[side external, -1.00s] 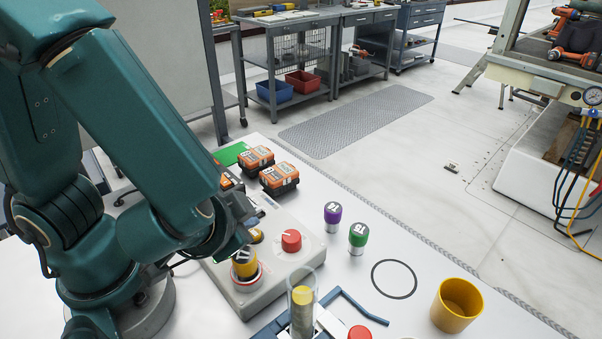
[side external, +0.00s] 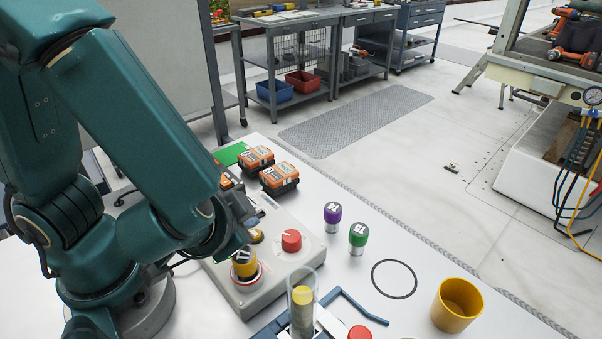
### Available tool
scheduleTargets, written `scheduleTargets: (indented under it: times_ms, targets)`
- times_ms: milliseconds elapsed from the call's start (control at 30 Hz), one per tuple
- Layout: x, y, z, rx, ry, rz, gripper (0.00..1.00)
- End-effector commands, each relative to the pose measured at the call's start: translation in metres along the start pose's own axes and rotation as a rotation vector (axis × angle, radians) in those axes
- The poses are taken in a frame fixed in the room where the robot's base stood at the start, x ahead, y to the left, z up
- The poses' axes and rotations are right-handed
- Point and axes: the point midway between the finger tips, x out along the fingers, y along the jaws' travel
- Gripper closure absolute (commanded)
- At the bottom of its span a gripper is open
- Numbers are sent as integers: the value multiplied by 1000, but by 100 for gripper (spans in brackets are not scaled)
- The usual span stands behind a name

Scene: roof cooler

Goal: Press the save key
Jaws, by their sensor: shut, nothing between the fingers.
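The grey console (side external: 315,248) stands on the white table in the side external view. It carries a red knob (side external: 291,240), a yellow cylinder (side external: 244,266) with a dark-marked top in a red-and-white ring, and a small yellow part (side external: 257,236) behind it. I cannot tell which key is the save key; part of the console is hidden behind my arm. My gripper (side external: 240,234) is mostly hidden by my wrist, with only a dark end showing over the console's left part. It is shut and holds nothing. I cannot tell whether it touches a key.
Two orange-black battery packs (side external: 279,178) lie behind the console. A purple-capped (side external: 332,217) and a green-capped cylinder (side external: 358,238) stand to its right. A clear tube (side external: 303,300) in a blue-handled fixture stands in front. A yellow cup (side external: 456,305) is at the right.

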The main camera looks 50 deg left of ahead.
Motion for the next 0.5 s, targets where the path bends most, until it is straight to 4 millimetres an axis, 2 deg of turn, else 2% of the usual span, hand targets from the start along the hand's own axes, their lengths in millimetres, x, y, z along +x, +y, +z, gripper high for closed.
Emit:
scheduleTargets:
  times_ms: [500]
  targets:
    - [3, 2, 3, 2, -1, -1, 100]
